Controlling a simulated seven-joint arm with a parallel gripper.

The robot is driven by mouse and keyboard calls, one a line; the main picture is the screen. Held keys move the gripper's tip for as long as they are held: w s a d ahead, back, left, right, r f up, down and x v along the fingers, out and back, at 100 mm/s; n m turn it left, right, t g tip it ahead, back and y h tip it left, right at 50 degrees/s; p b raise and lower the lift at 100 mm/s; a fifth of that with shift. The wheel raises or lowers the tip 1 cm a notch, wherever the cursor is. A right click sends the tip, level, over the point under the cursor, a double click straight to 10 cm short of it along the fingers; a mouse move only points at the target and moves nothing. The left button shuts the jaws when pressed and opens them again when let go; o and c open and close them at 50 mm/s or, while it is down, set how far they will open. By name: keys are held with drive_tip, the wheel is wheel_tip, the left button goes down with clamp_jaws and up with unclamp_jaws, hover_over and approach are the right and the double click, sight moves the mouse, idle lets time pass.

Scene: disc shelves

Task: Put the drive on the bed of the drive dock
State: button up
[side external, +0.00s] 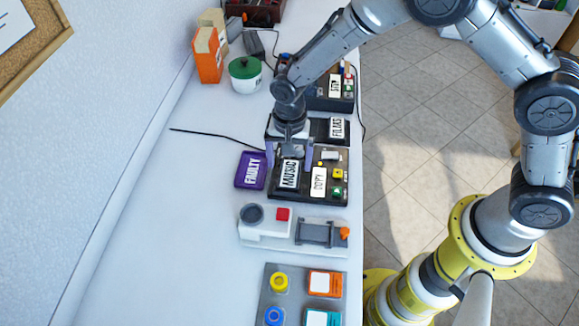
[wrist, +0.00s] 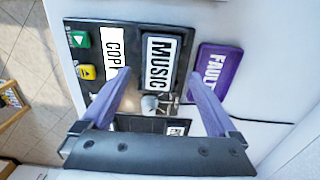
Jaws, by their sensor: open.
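A dark drive with a white MUSIC label (side external: 289,173) lies label up at the left part of the black drive dock (side external: 329,199). The MUSIC drive (wrist: 161,62) and the dock (wrist: 88,29) also show in the wrist view. My gripper (side external: 290,157) is open above the MUSIC drive. In the wrist view my gripper's purple fingers (wrist: 160,73) stand on either side of the drive with no clear grip on it. How high the fingertips are is hard to tell. A FILMS label (side external: 337,128) is on a dark piece behind the dock, partly hidden by my wrist.
A purple FAULTY plate (side external: 250,170) lies close left of the dock. A white device with a red button (side external: 265,228) stands in front. Behind are a black STOP unit (side external: 331,94), a green-lidded pot (side external: 245,75) and an orange box (side external: 207,56).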

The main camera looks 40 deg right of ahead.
sight(290, 173)
wheel_tip(290, 173, up, 9)
idle(0.3)
drive_tip(key=s+d+r+n+t, duration=0.4)
drive_tip(key=s+d+r+n, duration=0.2)
drive_tip(key=s+d+r, duration=1.05)
drive_tip(key=s+d+n+t, duration=0.1)
drive_tip(key=s+d+n, duration=0.1)
drive_tip(key=s, duration=0.6)
drive_tip(key=shift+r+n+t, duration=0.3)
drive_tip(key=shift+r+n, duration=0.1)
drive_tip(key=shift+n, duration=0.1)
idle(0.5)
